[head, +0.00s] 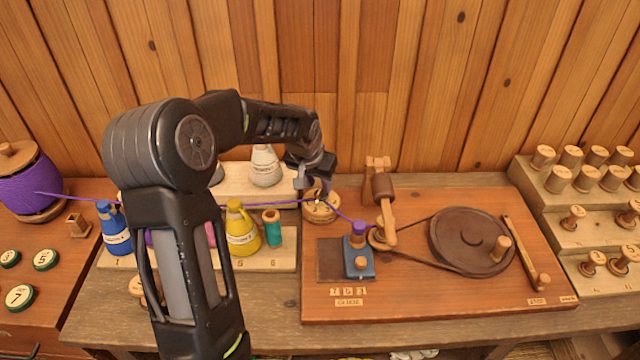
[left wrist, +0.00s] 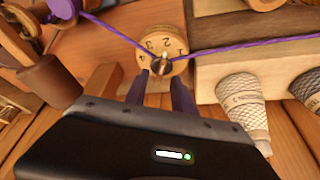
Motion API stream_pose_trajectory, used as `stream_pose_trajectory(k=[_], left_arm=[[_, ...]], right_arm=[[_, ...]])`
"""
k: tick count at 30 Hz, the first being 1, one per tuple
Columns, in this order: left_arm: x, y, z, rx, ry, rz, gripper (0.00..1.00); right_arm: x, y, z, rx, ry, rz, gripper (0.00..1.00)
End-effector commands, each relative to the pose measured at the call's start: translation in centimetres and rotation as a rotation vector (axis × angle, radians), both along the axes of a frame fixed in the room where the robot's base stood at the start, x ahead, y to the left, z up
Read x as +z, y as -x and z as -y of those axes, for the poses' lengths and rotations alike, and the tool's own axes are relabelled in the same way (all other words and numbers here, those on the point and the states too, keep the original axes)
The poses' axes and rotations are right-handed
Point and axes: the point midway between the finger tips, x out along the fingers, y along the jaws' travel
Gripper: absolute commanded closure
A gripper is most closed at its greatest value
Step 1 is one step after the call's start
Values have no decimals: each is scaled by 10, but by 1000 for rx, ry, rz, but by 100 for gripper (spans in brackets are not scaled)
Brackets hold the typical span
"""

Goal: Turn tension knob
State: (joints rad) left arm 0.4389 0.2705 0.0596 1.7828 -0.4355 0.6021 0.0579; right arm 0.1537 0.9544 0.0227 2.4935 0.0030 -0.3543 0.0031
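The tension knob (head: 320,208) is a round wooden dial at the back left corner of the winding board. In the left wrist view the dial (left wrist: 163,48) shows the numbers 1 to 4 and a small pale and dark pointer at its centre. My left gripper (head: 314,188) is above the dial, pointing down. In the left wrist view its two dark fingers (left wrist: 160,80) are apart, with their tips at the dial's near edge and a gap between them. Whether they touch the dial I cannot tell. A purple thread (left wrist: 240,48) crosses at the dial. My right gripper is not in view.
A purple spool (head: 32,185) stands at the far left. Yellow (head: 242,230) and blue (head: 112,228) bottles and a teal spool (head: 271,228) stand on a rack. A brown wheel (head: 468,240) and blue block (head: 358,260) are on the board. Wooden pegs fill the right shelf.

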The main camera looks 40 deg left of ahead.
Motion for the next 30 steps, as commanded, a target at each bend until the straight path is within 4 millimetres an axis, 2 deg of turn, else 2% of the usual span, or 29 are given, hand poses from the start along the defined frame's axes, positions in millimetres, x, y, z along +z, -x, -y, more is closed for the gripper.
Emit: stream_pose_trajectory(k=[6,15,26,30], left_arm=[[-21,-9,-3,2,0,0,69],[-23,-10,-3,1,-1,1,69],[-23,-10,-3,1,0,1,99],[-23,-10,-3,1,0,1,100]], right_arm=[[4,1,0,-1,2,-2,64],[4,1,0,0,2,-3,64],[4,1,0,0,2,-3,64],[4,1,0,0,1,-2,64]])
